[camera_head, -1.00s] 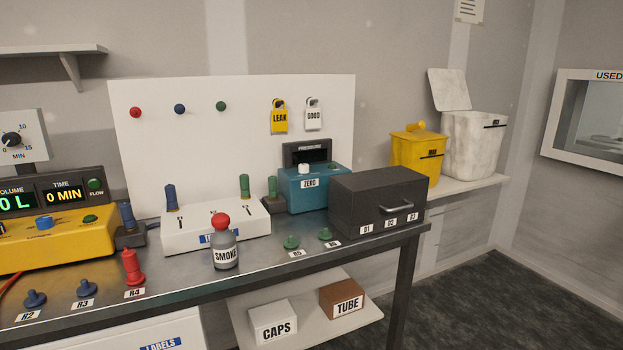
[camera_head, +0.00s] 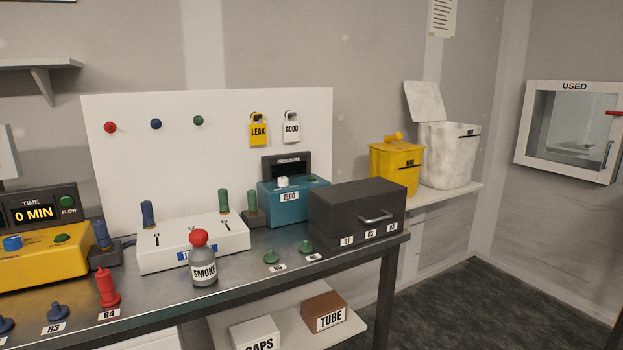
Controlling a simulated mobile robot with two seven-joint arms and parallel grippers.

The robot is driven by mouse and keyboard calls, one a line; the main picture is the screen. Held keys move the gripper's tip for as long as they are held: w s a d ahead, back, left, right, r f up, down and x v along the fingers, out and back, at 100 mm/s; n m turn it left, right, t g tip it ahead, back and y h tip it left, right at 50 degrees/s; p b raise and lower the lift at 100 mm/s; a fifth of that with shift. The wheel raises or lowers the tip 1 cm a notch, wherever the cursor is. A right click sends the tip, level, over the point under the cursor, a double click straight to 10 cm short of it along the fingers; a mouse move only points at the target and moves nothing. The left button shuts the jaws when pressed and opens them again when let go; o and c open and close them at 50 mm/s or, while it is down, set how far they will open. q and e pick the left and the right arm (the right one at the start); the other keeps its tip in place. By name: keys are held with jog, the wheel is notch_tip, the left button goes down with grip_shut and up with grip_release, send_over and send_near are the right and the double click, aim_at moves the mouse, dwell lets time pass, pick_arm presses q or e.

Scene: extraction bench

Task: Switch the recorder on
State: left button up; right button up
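Nothing in view is labelled as a recorder. A teal unit (camera_head: 266,205) with a ZERO label and a white knob (camera_head: 282,182) stands at the back of the bench. Its PRESSURE display (camera_head: 284,167) is dark. A yellow unit (camera_head: 45,268) at the left edge has a blue knob (camera_head: 12,243), a green button (camera_head: 62,238) and a lit display (camera_head: 34,214) reading 0 MIN; its left part is cut off. Neither of my grippers is in view.
A dark drawer box (camera_head: 335,213) stands right of the teal unit. Yellow bin (camera_head: 395,172) and USED cabinet (camera_head: 533,90) are at right.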

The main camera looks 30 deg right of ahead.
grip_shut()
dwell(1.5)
